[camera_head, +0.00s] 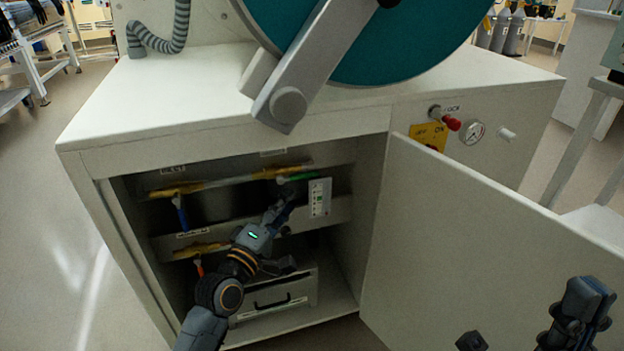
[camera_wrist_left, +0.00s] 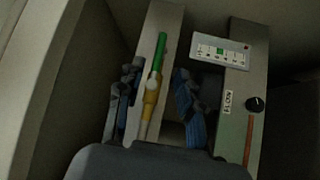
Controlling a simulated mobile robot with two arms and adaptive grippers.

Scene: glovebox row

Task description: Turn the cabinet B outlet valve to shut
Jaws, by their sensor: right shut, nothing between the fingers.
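Inside the open cabinet, yellow pipes carry valves with a green handle (camera_head: 299,176), a blue handle (camera_head: 181,212) and an orange handle (camera_head: 199,266). The label words are too small to read, so I cannot tell which is the outlet. My left gripper (camera_head: 278,210) is inside the cabinet, just below the green handle. In the left wrist view, its fingers (camera_wrist_left: 156,103) are apart. The green handle (camera_wrist_left: 161,52) and yellow valve body (camera_wrist_left: 150,95) show between and beyond them, with no clear contact. My right gripper (camera_head: 584,302) is shut and empty at lower right, in front of the door.
The cabinet door (camera_head: 480,235) stands open to the right. A small indicator panel (camera_head: 319,197) is right of my left gripper. A drawer box (camera_head: 270,305) stands on the cabinet floor.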

